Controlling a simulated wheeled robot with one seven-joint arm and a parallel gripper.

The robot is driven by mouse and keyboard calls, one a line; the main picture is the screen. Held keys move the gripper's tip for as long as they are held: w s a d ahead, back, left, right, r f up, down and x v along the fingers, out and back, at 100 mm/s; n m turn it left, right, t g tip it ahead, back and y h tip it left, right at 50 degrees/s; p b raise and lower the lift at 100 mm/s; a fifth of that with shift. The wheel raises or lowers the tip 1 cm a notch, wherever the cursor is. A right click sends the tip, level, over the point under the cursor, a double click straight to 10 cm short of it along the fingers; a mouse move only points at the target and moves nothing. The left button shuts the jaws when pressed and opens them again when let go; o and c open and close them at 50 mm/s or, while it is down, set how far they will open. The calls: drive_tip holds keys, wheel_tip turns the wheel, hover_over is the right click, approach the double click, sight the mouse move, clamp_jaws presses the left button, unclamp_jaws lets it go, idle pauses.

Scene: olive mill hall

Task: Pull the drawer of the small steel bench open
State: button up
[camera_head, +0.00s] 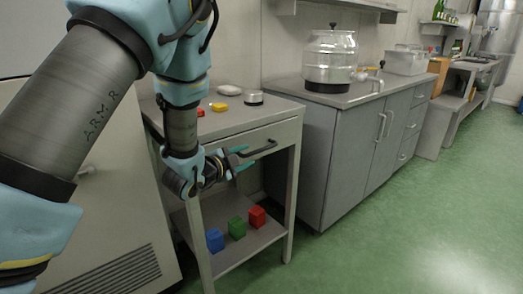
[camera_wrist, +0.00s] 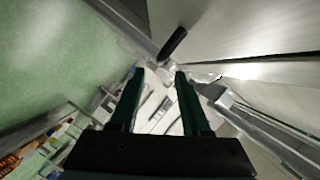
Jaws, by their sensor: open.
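A dark bar handle (camera_head: 262,149) is on the drawer front. My gripper (camera_head: 243,159) is in front of the drawer, at the handle's left end, with its green fingers apart and nothing seen between them. In the wrist view the fingers (camera_wrist: 160,74) are spread, and a dark bar, apparently the handle (camera_wrist: 173,43), lies just beyond their tips. I cannot tell whether they touch it.
On the bench top are a white dish (camera_head: 229,90), a yellow piece (camera_head: 219,107), a red piece (camera_head: 200,112) and a metal cylinder (camera_head: 254,98). Blue (camera_head: 215,240), green (camera_head: 237,228) and red (camera_head: 257,216) blocks sit on the lower shelf. A grey cabinet (camera_head: 345,155) stands close right. Green floor is clear.

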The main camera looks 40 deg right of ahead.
sight(256, 152)
drive_tip(key=p+x, duration=0.1)
drive_tip(key=x, duration=0.7)
drive_tip(key=shift+d, duration=0.1)
clamp_jaws()
idle(1.2)
